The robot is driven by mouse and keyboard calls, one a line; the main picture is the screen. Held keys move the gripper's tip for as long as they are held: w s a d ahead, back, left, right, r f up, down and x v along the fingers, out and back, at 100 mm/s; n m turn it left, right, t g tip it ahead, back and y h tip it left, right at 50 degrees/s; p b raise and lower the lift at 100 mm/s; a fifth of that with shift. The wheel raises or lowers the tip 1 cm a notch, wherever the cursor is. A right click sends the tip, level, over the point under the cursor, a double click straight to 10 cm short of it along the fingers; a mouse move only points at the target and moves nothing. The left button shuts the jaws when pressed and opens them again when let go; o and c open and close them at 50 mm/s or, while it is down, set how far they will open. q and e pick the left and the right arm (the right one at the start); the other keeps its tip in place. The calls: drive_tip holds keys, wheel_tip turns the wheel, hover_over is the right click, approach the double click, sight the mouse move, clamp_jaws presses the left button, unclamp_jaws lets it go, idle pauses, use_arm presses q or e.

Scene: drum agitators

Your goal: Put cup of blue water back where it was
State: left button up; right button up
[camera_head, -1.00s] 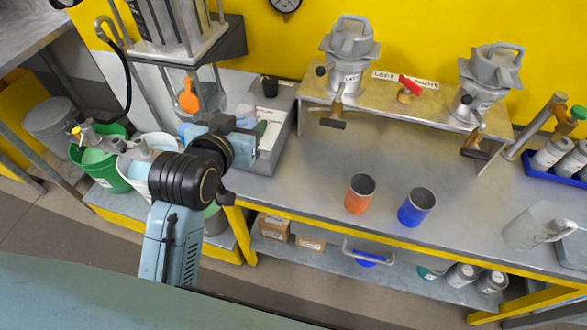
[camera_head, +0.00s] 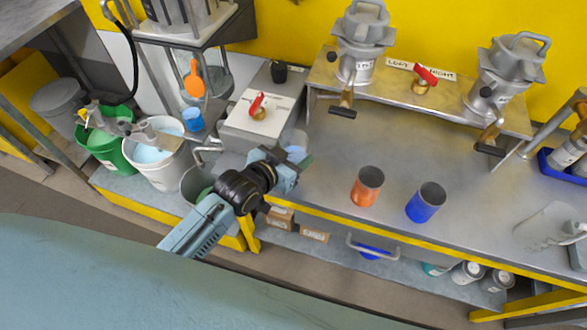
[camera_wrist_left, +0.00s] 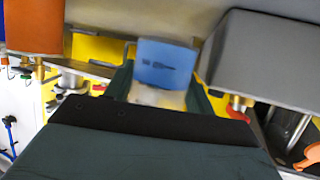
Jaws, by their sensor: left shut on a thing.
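My left gripper (camera_head: 296,164) is shut on a clear cup (camera_head: 297,152) with blue in it, at the left part of the bench's front edge. In the left wrist view the blue water (camera_wrist_left: 165,68) shows between the dark fingers of the gripper (camera_wrist_left: 160,95), with a paler clear part of the cup below it in the picture. The gripper hides much of the cup in the head view. Whether it touches the bench I cannot tell. My right gripper is not in view.
An orange cup (camera_head: 367,187) and a dark blue cup (camera_head: 425,203) stand on the bench to the right. A grey box (camera_head: 262,127) with a red valve is behind left. A small blue container (camera_head: 193,120) and white bucket (camera_head: 158,160) are farther left.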

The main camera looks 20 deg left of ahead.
use_arm(q)
wheel_tip(320, 180, down, 5)
drive_tip(key=shift+r+b, duration=0.1)
drive_tip(key=shift+b, duration=0.45)
drive_tip(key=shift+f, duration=0.2)
drive_tip(key=o, duration=0.8)
drive_tip(key=shift+r, duration=0.25)
drive_tip(key=p+v, duration=0.2)
drive_tip(key=v, duration=1)
drive_tip(key=shift+f, duration=0.1)
